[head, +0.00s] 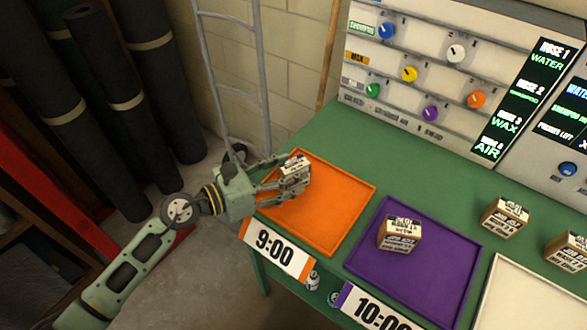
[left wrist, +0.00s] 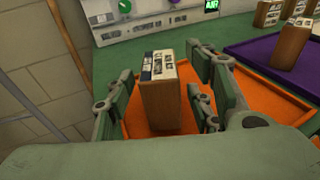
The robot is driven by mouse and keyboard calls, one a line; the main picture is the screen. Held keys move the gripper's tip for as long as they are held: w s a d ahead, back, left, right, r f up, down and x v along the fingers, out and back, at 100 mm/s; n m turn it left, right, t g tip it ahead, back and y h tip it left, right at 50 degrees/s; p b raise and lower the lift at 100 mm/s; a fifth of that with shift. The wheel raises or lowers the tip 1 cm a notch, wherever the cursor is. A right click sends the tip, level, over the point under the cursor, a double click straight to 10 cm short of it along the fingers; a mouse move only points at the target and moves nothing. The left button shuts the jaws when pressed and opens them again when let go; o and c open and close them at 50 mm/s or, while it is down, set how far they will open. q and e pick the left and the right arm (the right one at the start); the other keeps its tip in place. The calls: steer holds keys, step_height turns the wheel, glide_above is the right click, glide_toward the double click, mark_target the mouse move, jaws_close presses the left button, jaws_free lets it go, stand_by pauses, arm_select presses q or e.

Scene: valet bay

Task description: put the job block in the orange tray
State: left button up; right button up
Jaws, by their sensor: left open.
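The orange tray (head: 333,205) lies at the left end of the green table, behind a 9:00 sign. A brown block with a printed white top (head: 294,163) is at the tray's left side. In the left wrist view the block (left wrist: 163,98) stands upright against the orange floor of the tray (left wrist: 268,98). My left gripper (head: 283,181) is open, with its fingers on either side of this block. Visible gaps separate block and fingers in the left wrist view. The fingers partly hide the block in the head view. My right gripper is not in view.
A purple tray (head: 442,270) with another block (head: 399,234) sits to the right, beside a cream tray (head: 525,300). More blocks (head: 504,217) stand behind on the table. A control panel (head: 425,75) rises at the back.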

arm_select(q)
steer(key=b+v, duration=0.1)
steer(key=v, duration=0.3)
steer(key=shift+s+a+f, duration=0.1)
steer(key=shift+s+a, duration=0.05)
steer(key=shift+a, duration=0.05)
steer(key=shift+s+a+r, duration=0.25)
steer(key=shift+a, duration=0.15)
